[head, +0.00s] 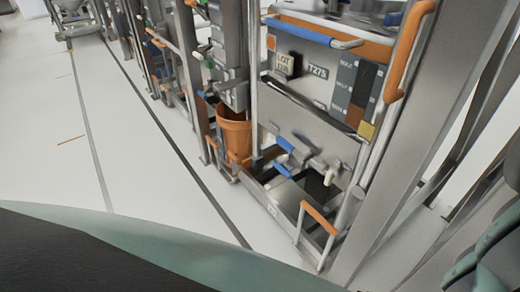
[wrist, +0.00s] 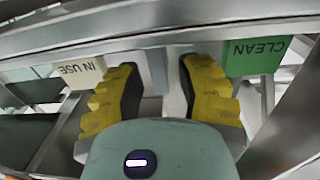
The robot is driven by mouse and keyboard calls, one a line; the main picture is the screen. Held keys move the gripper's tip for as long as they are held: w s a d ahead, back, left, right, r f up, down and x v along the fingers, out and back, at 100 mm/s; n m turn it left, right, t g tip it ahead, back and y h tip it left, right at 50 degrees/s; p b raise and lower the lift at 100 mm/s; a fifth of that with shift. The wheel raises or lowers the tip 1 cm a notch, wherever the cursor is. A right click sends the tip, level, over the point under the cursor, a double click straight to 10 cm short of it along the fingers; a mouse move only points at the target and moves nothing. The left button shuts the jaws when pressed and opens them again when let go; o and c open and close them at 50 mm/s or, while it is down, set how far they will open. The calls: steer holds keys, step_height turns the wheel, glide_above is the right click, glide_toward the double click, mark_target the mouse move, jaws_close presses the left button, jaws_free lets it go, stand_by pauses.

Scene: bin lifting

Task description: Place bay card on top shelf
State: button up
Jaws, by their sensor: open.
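My gripper (wrist: 158,66) shows in the wrist view, its two yellow ridged fingers apart. A pale surface and a grey upright show between the fingers; I cannot tell whether any card is there. A green card reading CLEAN (wrist: 254,57) is right of the right finger, also upside down. Both hang below a metal rail (wrist: 150,34). I cannot tell which card is the bay card. The gripper is not seen in the head view.
In the head view, a steel unit marked T275 (head: 318,72) has a LOT label (head: 288,64), an orange handle (head: 409,50) and blue-handled fittings. An orange bucket (head: 234,134) stands beside it. Steel posts rise at right.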

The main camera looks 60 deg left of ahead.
steer(key=s, duration=0.8)
steer(key=shift+a, duration=0.1)
